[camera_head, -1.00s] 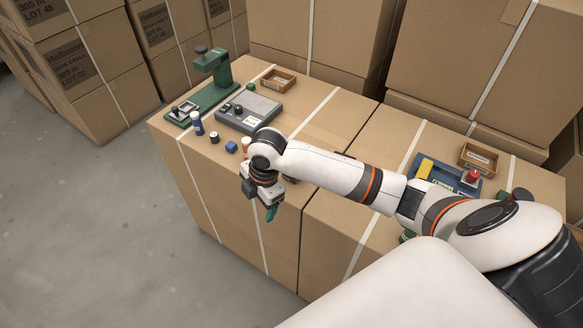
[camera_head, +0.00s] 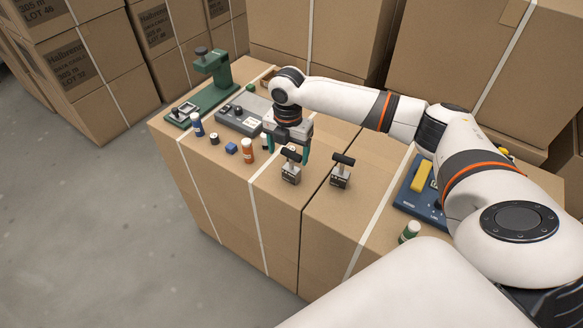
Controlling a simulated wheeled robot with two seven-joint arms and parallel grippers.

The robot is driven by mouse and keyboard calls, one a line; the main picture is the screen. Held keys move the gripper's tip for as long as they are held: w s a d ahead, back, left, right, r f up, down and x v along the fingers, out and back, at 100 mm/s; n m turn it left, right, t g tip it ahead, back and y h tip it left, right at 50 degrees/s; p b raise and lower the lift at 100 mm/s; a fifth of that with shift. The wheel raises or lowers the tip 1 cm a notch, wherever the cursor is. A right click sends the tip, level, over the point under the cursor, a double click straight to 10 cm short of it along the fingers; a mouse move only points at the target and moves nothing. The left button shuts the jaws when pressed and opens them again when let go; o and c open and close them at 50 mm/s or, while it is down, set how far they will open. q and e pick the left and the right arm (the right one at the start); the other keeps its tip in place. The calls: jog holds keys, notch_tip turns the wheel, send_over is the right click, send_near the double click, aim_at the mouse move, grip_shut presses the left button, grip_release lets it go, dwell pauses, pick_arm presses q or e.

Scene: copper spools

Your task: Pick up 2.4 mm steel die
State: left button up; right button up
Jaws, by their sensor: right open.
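Two small grey metal blocks with black T-shaped handles stand on the box top: a left one (camera_head: 290,175) and a right one (camera_head: 341,179). They could be dies, but I cannot read a size on either, so I cannot tell which is the 2.4 mm steel die. My right gripper (camera_head: 285,152) points down with its teal fingers apart, open and seemingly empty. It is at or just behind the left block, whose handle overlaps the space between the fingers in the picture. I cannot tell whether they touch. My left gripper is out of view.
A white-and-orange bottle (camera_head: 248,150), blue cube (camera_head: 231,148), small dark cylinder (camera_head: 214,139) and blue bottle (camera_head: 197,126) stand left of the gripper. Behind are a green press (camera_head: 215,80) and grey device (camera_head: 233,121). A blue tray (camera_head: 408,198) and green bottle (camera_head: 410,231) are right.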

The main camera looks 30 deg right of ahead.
aim_at(291, 168)
jog(key=shift+s+d+f+p, duration=0.1)
jog(key=shift+d+f+p, duration=0.15)
jog(key=shift+f, duration=1.1)
jog(key=shift+s+d+f+p, duration=0.1)
jog(key=shift+f+p, duration=0.1)
jog(key=shift+f, duration=1.1)
jog(key=c, duration=1.5)
jog(key=shift+w+r, duration=0.1)
